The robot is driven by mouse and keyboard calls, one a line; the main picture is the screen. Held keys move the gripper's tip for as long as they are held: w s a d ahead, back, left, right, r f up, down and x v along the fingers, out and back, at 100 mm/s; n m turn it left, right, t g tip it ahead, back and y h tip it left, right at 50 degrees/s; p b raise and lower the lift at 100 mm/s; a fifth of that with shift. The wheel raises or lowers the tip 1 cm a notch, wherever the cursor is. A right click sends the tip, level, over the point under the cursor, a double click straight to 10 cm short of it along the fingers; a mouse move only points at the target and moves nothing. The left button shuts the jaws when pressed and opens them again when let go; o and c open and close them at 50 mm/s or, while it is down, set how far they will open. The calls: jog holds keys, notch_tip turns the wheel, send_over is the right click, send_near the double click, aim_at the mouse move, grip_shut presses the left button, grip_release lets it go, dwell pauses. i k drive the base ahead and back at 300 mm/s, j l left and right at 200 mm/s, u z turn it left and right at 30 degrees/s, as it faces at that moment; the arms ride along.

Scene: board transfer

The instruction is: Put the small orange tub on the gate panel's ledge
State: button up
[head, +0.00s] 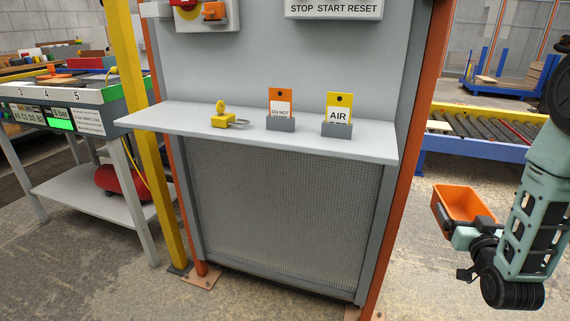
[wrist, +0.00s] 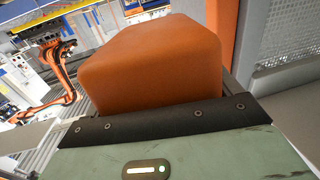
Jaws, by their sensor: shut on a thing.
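The small orange tub (head: 468,203) is at the right of the head view, held off the floor to the right of the gate panel. My gripper (head: 468,226) is shut on the tub's near side; its fingertips are largely hidden. In the wrist view the tub (wrist: 155,65) fills the middle, beyond the dark gripper edge. The gate panel's ledge (head: 180,118) is a grey shelf across the middle of the head view, apart from the tub and to its left.
On the ledge are a yellow padlock (head: 222,121), an orange tag (head: 280,102) and a yellow tag (head: 338,108) in grey holders. The ledge's left part is bare. An orange post (head: 405,160) stands between tub and panel. A roller conveyor (head: 480,135) is behind.

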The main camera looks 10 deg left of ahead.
aim_at(166, 116)
jog(key=u, duration=0.35)
jog(key=i+u, duration=0.15)
jog(key=u, duration=0.55)
jog(key=i, duration=0.05)
